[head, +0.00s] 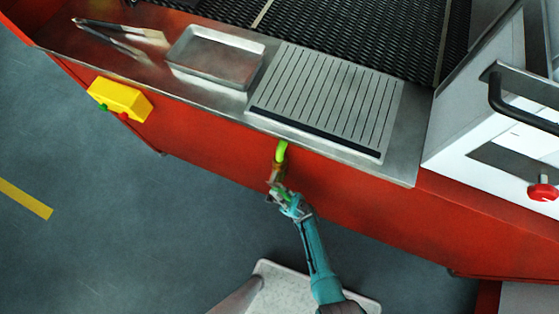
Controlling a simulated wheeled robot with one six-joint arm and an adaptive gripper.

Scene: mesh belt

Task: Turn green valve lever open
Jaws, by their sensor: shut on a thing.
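The green valve lever (281,151) shows as a short bright green piece at the front face of the red machine, just below the metal ledge. Below it in the picture is a brownish, brass-looking part (277,172), probably the valve body. My gripper (277,187) reaches up from the bottom of the picture and is shut on the lever. The fingers and the lower part of the valve overlap, so the exact contact and the lever's full angle are hard to see.
A slatted metal plate (325,100), a shallow metal tray (215,57) and tongs (118,36) lie on the ledge. A yellow box (120,98) with green and red buttons is on the front left. A white cabinet (490,150) stands at right. Floor at left is clear.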

